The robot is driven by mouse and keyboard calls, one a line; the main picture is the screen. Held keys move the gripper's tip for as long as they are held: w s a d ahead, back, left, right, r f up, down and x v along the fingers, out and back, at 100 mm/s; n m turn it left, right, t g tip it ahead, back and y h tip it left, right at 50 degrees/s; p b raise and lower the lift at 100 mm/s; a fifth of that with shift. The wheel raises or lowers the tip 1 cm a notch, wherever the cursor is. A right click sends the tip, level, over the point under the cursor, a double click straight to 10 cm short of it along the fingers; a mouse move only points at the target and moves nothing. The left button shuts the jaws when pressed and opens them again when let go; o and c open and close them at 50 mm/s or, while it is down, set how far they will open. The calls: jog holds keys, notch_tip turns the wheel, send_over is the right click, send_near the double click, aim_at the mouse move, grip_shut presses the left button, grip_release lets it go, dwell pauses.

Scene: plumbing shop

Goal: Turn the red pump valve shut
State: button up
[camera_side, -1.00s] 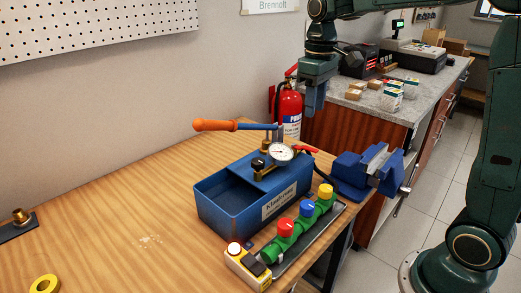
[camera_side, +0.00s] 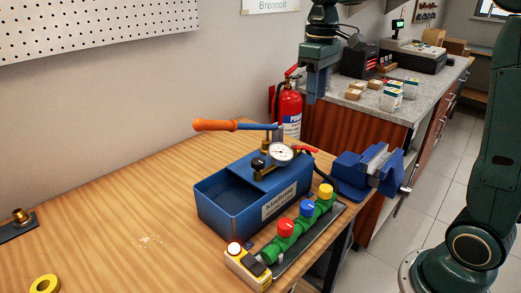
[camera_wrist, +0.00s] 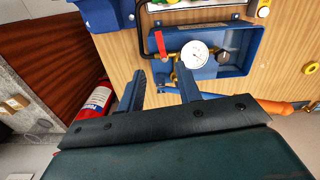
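The red valve lever (camera_side: 305,149) sits beside the pressure gauge (camera_side: 283,153) on the blue test pump (camera_side: 236,212). In the wrist view the red lever (camera_wrist: 161,44) lies left of the white gauge (camera_wrist: 194,54) and points along the picture's vertical. My gripper (camera_side: 316,98) hangs above and behind the pump in the side view, apart from the lever. In the wrist view its fingers (camera_wrist: 158,72) are spread with an empty gap between them, and the lever shows beyond the gap. The pump's orange-handled lever (camera_side: 216,125) reaches left.
A blue vise (camera_side: 366,172) stands right of the pump. A green manifold with red, blue and yellow caps (camera_side: 300,228) and a yellow switch box (camera_side: 246,268) lie in front. A fire extinguisher (camera_side: 288,112) stands behind. The bench's left side is mostly clear.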

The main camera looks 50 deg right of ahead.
aim_at(310, 148)
notch_tip(310, 148, down, 14)
jog(key=shift+r, duration=0.1)
dwell(0.7)
grip_shut()
